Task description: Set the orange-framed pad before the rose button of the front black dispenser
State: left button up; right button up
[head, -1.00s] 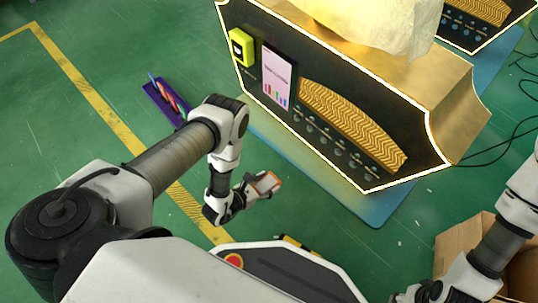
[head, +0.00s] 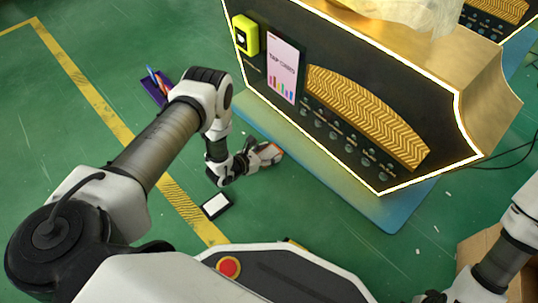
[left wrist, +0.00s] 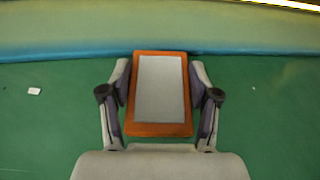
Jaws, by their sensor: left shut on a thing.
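The orange-framed pad (left wrist: 160,92) has a grey face and sits between the two fingers of my left gripper (left wrist: 160,103), which is shut on its sides. In the head view the left gripper (head: 267,154) holds the pad above the floor, before the left part of the front black dispenser (head: 285,35), with a gap between them. A row of small round buttons (head: 335,137) runs below the gold panel; their labels are too small to tell which is rose. My right gripper (head: 432,297) shows only partly at the bottom edge.
A blue mat (head: 392,213) lies under the dispenser. A black-framed white pad (head: 216,206) lies on the floor by the yellow line. A purple tray (head: 155,89) with sticks is at the left, and a cardboard box (head: 474,246) at lower right.

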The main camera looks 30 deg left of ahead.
pick_arm(q)
jog(key=o, duration=1.2)
jog(key=shift+f, duration=0.1)
jog(key=shift+c, duration=0.2)
jog(key=p+v, duration=0.2)
jog(key=v, duration=0.2)
jog(key=p+v, duration=0.5)
jog(key=v, duration=0.2)
jog(key=shift+s+a+r+p, duration=0.1)
jog(key=shift+s+r+p, duration=0.1)
jog(key=shift+r+p, duration=0.2)
jog(key=shift+s+a, duration=0.1)
jog(key=shift+s, duration=0.15)
jog(key=shift+f, duration=0.1)
pick_arm(e)
notch_tip(320, 180, up, 8)
jog(key=s, duration=0.2)
jog(key=shift+s+g, duration=0.2)
jog(key=shift+g, duration=0.1)
jog(key=shift+a, duration=0.1)
